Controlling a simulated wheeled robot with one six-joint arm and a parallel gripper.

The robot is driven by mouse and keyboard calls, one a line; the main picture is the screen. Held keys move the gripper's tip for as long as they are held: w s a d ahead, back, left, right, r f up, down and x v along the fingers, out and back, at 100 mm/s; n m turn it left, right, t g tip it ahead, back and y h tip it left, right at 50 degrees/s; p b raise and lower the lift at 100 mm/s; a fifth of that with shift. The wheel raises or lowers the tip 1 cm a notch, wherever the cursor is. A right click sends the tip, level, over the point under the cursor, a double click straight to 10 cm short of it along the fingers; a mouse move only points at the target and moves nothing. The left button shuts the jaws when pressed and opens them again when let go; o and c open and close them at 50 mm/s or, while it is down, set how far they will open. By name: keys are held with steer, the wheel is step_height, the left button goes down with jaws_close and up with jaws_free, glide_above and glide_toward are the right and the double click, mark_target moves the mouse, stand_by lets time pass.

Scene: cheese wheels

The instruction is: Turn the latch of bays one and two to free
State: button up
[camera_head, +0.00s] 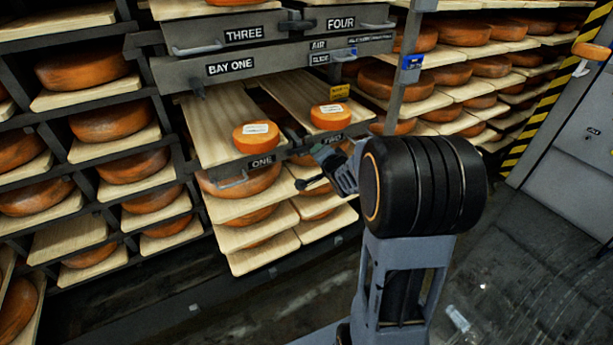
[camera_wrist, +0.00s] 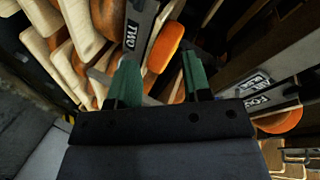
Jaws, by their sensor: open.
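The tray front marked ONE (camera_head: 262,161) and the one marked TWO (camera_head: 332,138) sit side by side in the rack. Each carries a board with a small orange cheese bearing a white label: one on the left (camera_head: 256,137), one on the right (camera_head: 330,116). My gripper (camera_head: 318,168) is in front of the TWO front, partly hidden by my arm. In the wrist view my gripper (camera_wrist: 158,82) has its green fingers apart, with the TWO label (camera_wrist: 132,34) and an orange cheese (camera_wrist: 166,46) beyond. I cannot make out which way either latch points.
Above is a grey beam marked BAY ONE (camera_head: 230,68), with fronts marked THREE (camera_head: 244,34) and FOUR (camera_head: 341,23) over it. Shelves of large cheese wheels (camera_head: 107,123) stand on the left and behind on the right. Open dark floor (camera_head: 530,270) lies at the lower right.

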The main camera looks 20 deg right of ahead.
mark_target(306, 154)
step_height(306, 154, down, 11)
steer(key=w+d+m+t+y+b, duration=0.2)
steer(key=d+m+t+y+b, duration=0.15)
steer(key=b, duration=0.25)
steer(key=shift+m+h, duration=0.25)
steer(key=w+a, duration=0.1)
steer(key=w, duration=0.3)
steer(key=w+b, duration=0.1)
steer(key=w, duration=0.4)
steer(key=w+a+b, duration=0.1)
steer(key=w, duration=0.3)
steer(key=shift+w+a+r, duration=0.25)
steer(key=shift+w+a, duration=0.05)
steer(key=shift+w, duration=0.1)
jaws_close()
